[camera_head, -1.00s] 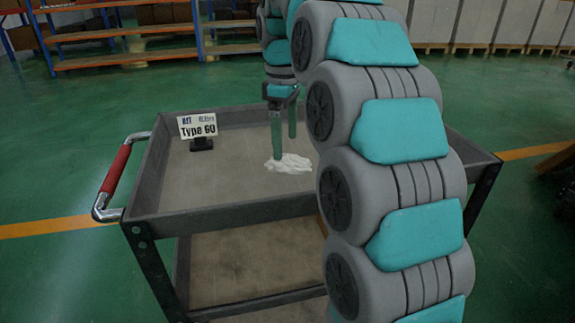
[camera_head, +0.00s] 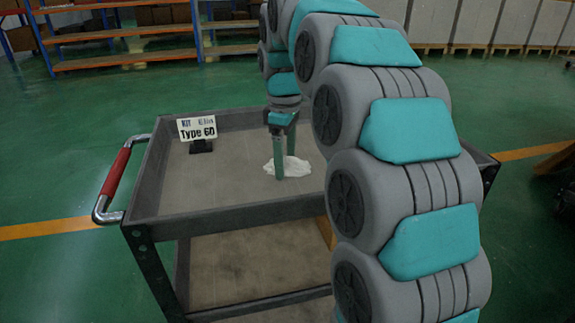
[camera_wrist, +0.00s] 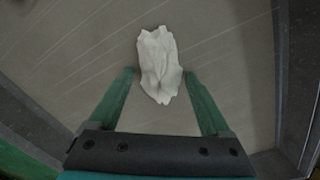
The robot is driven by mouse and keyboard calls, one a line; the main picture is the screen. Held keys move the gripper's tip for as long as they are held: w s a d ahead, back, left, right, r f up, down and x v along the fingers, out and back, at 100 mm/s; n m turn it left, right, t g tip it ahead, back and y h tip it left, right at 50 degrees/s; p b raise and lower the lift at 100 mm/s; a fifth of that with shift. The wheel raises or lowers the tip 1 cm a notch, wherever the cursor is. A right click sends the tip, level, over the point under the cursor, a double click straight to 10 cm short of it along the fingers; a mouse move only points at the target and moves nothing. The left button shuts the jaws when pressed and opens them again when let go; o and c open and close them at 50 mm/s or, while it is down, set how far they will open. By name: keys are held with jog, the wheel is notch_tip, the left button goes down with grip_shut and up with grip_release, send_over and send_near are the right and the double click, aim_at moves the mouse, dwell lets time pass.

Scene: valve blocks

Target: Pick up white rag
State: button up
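The white rag (camera_head: 296,166) lies crumpled on the top tray of the grey cart (camera_head: 240,214). In the wrist view the rag (camera_wrist: 158,62) lies between and just beyond the two green fingertips, with tray floor showing on both sides of it. My gripper (camera_head: 286,165) points down at the rag and is open. In the wrist view my gripper (camera_wrist: 158,74) has its fingers wide apart and nothing is held. The head view does not show clearly whether the fingertips touch the tray. One finger hides part of the rag there.
A small sign reading "Type 60" (camera_head: 197,128) stands on a black base in the tray's left part. The tray has raised walls around it. A red handle (camera_head: 116,172) is on the cart's left side. Shelves (camera_head: 130,45) stand far behind. The tray floor left of the rag is clear.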

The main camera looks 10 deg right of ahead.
jog(key=c, duration=1)
jog(key=shift+r, duration=0.1)
